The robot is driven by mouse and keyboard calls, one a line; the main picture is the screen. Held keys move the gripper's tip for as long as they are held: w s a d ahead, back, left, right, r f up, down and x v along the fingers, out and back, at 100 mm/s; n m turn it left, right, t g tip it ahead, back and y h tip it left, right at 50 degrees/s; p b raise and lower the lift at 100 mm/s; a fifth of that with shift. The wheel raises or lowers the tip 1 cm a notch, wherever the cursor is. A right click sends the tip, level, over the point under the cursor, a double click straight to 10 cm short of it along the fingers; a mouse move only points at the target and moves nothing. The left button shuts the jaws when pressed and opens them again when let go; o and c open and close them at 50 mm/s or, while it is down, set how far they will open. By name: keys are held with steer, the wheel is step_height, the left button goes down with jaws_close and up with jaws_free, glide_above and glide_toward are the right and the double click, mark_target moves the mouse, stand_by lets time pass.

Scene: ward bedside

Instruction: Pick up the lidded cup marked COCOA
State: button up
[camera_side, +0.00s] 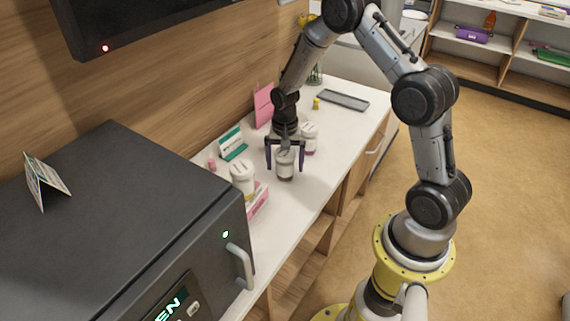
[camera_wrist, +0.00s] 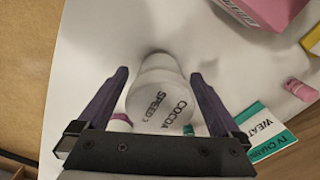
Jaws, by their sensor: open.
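The white lidded cup marked COCOA (camera_wrist: 160,95) stands upright on the counter. The wrist view shows "COCOA" and "SPEED 3" on it in dark letters. In the side view the cup between my fingers (camera_side: 285,168) shows a dark band. My gripper (camera_side: 286,168) is open and points down, one finger on each side of this cup. In the wrist view my gripper (camera_wrist: 160,75) has its dark purple fingers left and right of the cup. Whether either finger touches the cup, I cannot tell.
Another white cup (camera_side: 309,132) stands just behind, and a third (camera_side: 242,174) stands nearer the dark oven (camera_side: 120,220). A teal-and-white card (camera_side: 232,143), a pink folder (camera_side: 264,104) and a grey tray (camera_side: 343,100) are also on the counter. The counter's front side is clear.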

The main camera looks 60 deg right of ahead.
steer(key=shift+f, duration=0.7)
steer(key=shift+r, duration=0.1)
steer(key=c, duration=1.6)
